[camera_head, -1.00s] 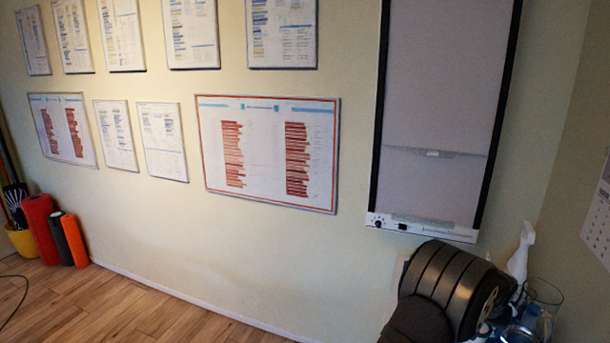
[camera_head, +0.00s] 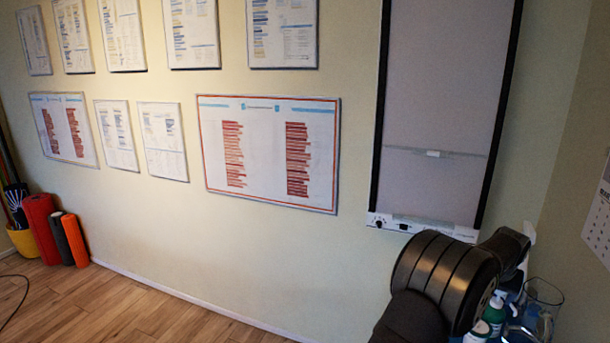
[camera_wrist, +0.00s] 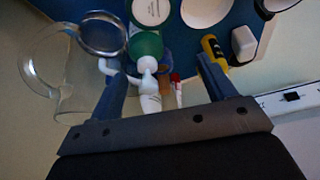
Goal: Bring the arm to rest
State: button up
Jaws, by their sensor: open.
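My gripper (camera_wrist: 160,65) is open in the wrist view, with its two blue-grey fingers apart. A green and white bottle (camera_wrist: 148,45) shows between the fingers, with a small white tube or nozzle and a red-capped item close to it. I cannot tell how far the fingers are from them, and nothing appears clamped. In the head view my dark arm fills the lower right corner, and the gripper itself is hidden there.
A clear jug (camera_head: 543,305) stands by my arm at lower right; it also shows in the wrist view (camera_wrist: 45,75). Green-capped bottles (camera_head: 494,315) stand beside it. A blue surface (camera_wrist: 188,40) holds a yellow-black item (camera_wrist: 213,48) and a white block (camera_wrist: 243,43). Foam rollers (camera_head: 75,240) stand far left.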

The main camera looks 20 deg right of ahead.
jog(key=w+a+n+t+y, duration=0.1)
jog(key=w+a+n, duration=0.2)
jog(key=w+a, duration=0.8)
jog(key=w+a+n+y, duration=0.15)
jog(key=w+a, duration=0.55)
jog(key=w, duration=0.8)
jog(key=w+a+n, duration=0.2)
jog(key=w+a, duration=0.3)
jog(key=a, duration=0.4)
jog(key=w+a+f+n, duration=0.1)
jog(key=w+a+n, duration=0.1)
jog(key=w+a, duration=0.4)
jog(key=w+a+f+n+t+y, duration=0.1)
jog(key=w+a, duration=0.4)
jog(key=a, duration=0.7)
jog(key=shift+w+a+f+n, duration=0.15)
jog(key=shift+f+n, duration=0.1)
jog(key=shift+n, duration=0.3)
